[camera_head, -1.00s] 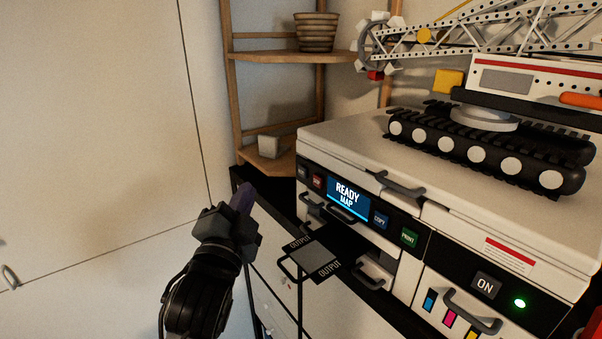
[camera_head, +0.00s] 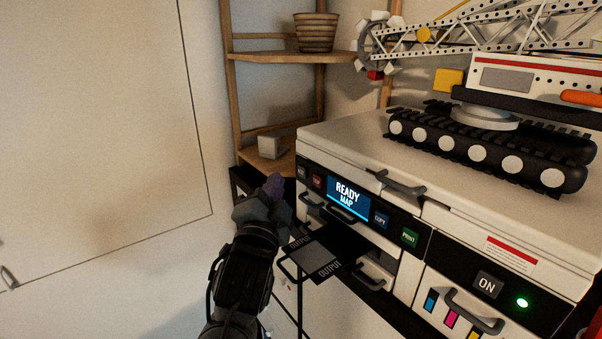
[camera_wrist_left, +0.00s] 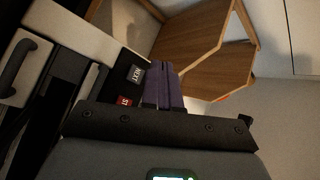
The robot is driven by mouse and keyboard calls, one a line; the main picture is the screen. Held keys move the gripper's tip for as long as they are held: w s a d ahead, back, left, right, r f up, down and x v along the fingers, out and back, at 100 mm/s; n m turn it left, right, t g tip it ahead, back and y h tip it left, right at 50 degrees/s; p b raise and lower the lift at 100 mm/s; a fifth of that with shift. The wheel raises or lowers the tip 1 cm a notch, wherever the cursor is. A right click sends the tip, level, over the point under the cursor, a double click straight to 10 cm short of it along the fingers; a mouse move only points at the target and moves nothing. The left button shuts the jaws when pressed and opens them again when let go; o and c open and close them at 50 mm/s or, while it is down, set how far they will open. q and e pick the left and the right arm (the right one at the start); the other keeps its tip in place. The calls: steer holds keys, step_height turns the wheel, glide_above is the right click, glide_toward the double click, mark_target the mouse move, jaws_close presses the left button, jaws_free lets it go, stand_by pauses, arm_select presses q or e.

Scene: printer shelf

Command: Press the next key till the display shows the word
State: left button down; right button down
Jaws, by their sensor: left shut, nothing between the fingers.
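The printer's display (camera_head: 347,198) is lit blue and reads "READY MAP". A dark key (camera_head: 302,174) sits at the far left of the panel, its label too small to read in the head view. In the left wrist view the dark key (camera_wrist_left: 135,74) reads "NEXT". My left gripper (camera_head: 274,186) is shut and empty, its purple fingertips just left of that key. In the left wrist view the fingertips (camera_wrist_left: 161,72) show beside the key, and I cannot tell whether they touch it. My right gripper is not in view.
A red key (camera_head: 317,181) is beside the dark key; a blue COPY key (camera_head: 380,220) and a green PRINT key (camera_head: 409,237) lie right of the display. The output tray (camera_head: 318,257) juts out below. A wooden shelf (camera_head: 285,57) is behind.

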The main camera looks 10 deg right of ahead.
arm_select(q)
steer(key=shift+w+d, duration=0.3)
steer(key=shift+d, duration=0.25)
steer(key=shift+w+d, duration=0.3)
steer(key=shift+d, duration=0.2)
steer(key=shift+w+d, duration=0.4)
steer(key=shift+d, duration=0.3)
stand_by(2.2)
steer(key=shift+a, duration=0.15)
steer(key=shift+s+a, duration=0.4)
steer(key=shift+a, duration=0.15)
stand_by(0.3)
steer(key=s+a, duration=0.1)
steer(key=a, duration=0.2)
steer(key=s+a, duration=0.1)
steer(key=shift+s+a+p, duration=0.15)
steer(key=shift+s+p, duration=0.15)
